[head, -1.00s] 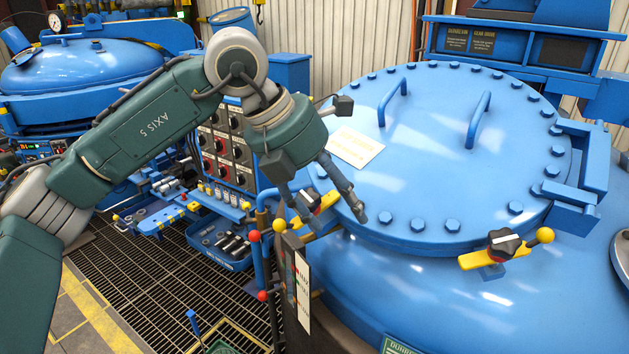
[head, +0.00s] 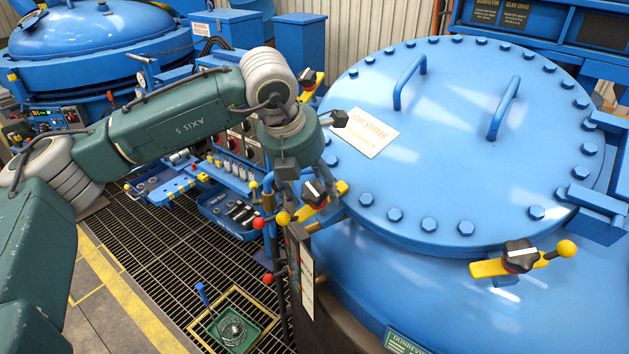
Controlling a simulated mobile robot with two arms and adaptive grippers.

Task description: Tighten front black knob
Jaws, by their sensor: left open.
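A black knob (head: 520,256) with a white bar on top sits on a yellow clamp lever (head: 490,268) at the lid's near right edge. Another black knob (head: 314,192) on a yellow clamp (head: 332,203) is at the lid's left edge. A third black knob (head: 307,78) shows at the back left. I cannot tell from labels which is the front one. My left gripper (head: 291,180) is open, pointing down just beside and above the left-edge knob. Its fingers are partly obscured, and I see nothing held. My right gripper is out of view.
The big blue lid (head: 450,140) has bolts around its rim, two handles and a sign (head: 362,131). A valve post with red and yellow balls (head: 283,218) stands left of the vessel. A control panel and tool tray (head: 228,215) lie behind.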

